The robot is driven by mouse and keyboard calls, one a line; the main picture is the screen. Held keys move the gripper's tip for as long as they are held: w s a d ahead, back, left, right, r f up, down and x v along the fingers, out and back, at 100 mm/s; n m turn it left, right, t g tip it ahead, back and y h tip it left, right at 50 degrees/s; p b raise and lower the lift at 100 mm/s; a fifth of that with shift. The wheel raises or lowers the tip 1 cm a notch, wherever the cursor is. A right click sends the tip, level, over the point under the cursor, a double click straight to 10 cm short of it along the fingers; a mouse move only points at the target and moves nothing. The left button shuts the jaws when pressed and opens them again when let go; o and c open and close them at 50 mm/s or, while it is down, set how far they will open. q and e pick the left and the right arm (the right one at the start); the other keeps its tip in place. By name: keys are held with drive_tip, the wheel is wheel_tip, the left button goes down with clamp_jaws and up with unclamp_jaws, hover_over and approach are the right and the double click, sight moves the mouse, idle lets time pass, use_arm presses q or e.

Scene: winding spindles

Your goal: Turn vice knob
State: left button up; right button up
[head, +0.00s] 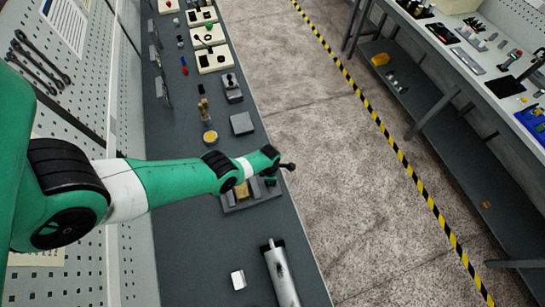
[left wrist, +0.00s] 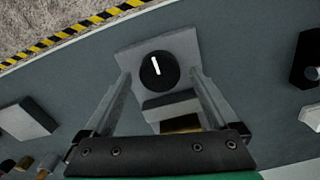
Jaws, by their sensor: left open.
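The vice knob (left wrist: 158,70) is round and black with a white mark pointing up and slightly left. It stands over the grey vice base (left wrist: 132,52). A pale vice jaw (left wrist: 172,107) and a yellowish piece (left wrist: 181,124) lie between it and my wrist. My left gripper (left wrist: 160,73) is open, one finger on each side of the knob, with a gap to both sides; depth is hard to judge. In the head view the vice (head: 252,200) is partly hidden under my left wrist, and the fingers are not clear. My right gripper is not in view.
On the bench, a grey block (head: 242,123), a yellow disc (head: 210,136) and several small parts stand beyond the vice. A metal cylinder (head: 280,272) and a white block (head: 238,280) are nearer. The floor aisle with striped tape (head: 400,155) is open.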

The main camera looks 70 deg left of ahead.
use_arm(q)
drive_tip(key=shift+f, duration=0.5)
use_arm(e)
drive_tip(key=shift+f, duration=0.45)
use_arm(q)
drive_tip(key=c, duration=1.4)
